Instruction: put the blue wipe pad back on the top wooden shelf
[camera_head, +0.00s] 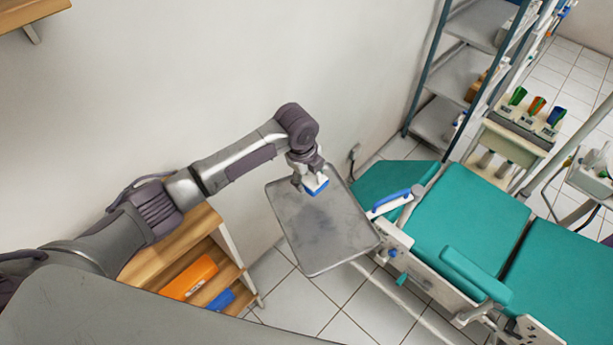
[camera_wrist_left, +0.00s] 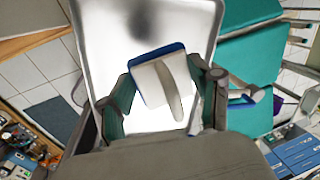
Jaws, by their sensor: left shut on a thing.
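My left gripper (camera_head: 311,178) is shut on the blue wipe pad (camera_head: 317,186), holding it over the grey metal tray (camera_head: 345,243). In the left wrist view the wipe pad (camera_wrist_left: 150,80) shows a white face with a handle-like ridge and a blue edge, between the two fingers (camera_wrist_left: 163,98). I cannot tell whether it touches the tray. A wooden shelf unit stands at lower left, its top board (camera_head: 197,222) partly hidden behind my left arm. Another wooden shelf (camera_head: 25,12) is on the wall at the top left corner. My right gripper is not in view.
An orange box (camera_head: 190,278) and a blue item (camera_head: 221,299) are in the lower wooden unit. A green dental chair (camera_head: 470,225) stands right of the tray. A metal rack (camera_head: 465,75) stands behind it. Bare wall lies behind my left arm.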

